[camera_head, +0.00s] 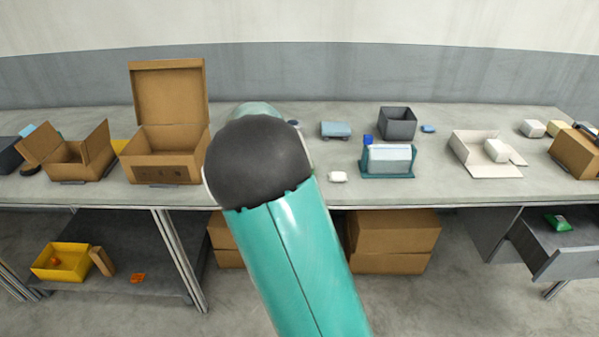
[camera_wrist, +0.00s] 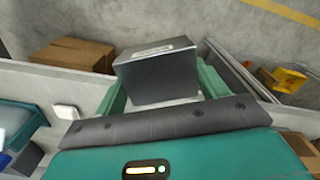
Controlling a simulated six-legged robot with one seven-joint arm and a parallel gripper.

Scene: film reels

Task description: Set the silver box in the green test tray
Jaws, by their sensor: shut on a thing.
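The silver box (camera_wrist: 157,75), dark grey metallic with a pale label on its top edge, sits between the two teal fingers of my gripper (camera_wrist: 160,88) in the wrist view. My gripper is shut on it and holds it above the counter. In the head view, my arm hides both gripper and box. A teal-green tray (camera_head: 388,174) with a pale upright panel or block stands on the counter, right of my arm. It seems to be the test tray, and part of it shows at the left edge of the wrist view (camera_wrist: 22,112), apart from the box.
A small white item (camera_head: 338,177) lies left of the tray. A grey open bin (camera_head: 397,122) and a blue-grey block (camera_head: 335,130) stand behind. An open white carton (camera_head: 476,160) is to the right. Open cardboard boxes (camera_head: 165,141) stand left. Bare counter lies between tray and white carton.

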